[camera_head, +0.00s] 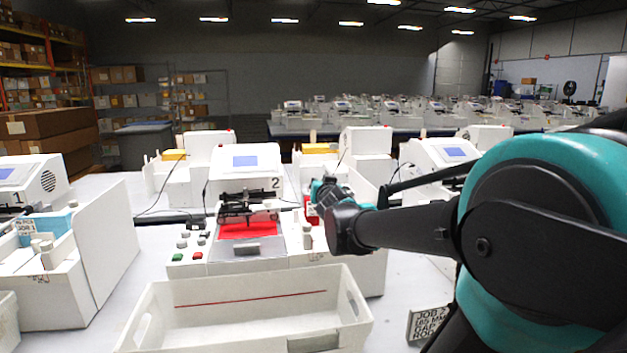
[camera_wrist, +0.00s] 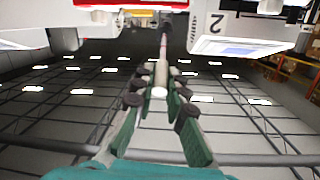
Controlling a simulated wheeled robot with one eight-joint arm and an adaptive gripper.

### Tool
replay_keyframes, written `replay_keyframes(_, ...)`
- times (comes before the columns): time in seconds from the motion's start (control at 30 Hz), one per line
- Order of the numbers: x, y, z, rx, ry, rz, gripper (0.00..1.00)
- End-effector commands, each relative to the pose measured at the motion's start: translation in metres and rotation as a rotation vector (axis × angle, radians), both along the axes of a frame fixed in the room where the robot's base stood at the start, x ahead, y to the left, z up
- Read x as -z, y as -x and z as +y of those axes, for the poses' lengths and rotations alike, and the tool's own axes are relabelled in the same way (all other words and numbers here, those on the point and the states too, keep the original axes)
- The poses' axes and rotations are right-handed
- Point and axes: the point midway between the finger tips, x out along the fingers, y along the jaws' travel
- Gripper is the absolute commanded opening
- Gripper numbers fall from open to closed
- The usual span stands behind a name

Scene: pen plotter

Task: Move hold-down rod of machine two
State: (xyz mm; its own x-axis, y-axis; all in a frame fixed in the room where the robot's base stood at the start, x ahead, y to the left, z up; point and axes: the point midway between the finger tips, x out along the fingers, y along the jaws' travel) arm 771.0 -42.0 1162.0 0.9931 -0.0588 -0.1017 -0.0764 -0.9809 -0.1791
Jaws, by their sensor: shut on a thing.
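Machine two (camera_head: 282,180) is a white plotter with a blue screen and the number 2. Its red bed (camera_head: 247,231) lies under a black carriage (camera_head: 248,203). My gripper (camera_head: 318,192) is over the machine's right side, beside the carriage. In the wrist view my gripper (camera_wrist: 160,92) has its green fingers with black pads shut on a slim rod. The rod (camera_wrist: 163,52) is dark with a pale round end towards the camera; its far end runs up towards the machines. In the head view I cannot make out the rod clearly.
A white open bin (camera_head: 250,317) with a red line stands in front of machine two. A job sign (camera_head: 428,324) stands to its right. Machine one (camera_head: 45,285) is at the left, and another machine (camera_head: 440,160) stands behind my arm. Bare tabletop shows between machines one and two.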

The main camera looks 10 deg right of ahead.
Motion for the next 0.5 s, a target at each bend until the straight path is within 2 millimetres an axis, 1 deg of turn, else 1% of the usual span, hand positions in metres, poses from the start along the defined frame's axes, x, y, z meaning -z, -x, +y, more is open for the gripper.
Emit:
replay_keyframes(0.17,0.0032,0.0003,-0.0054,0.001,-0.001,-0.021,0.00)
replay_keyframes(0.5,0.0039,0.0003,-0.0061,0.000,0.000,-0.024,0.00)
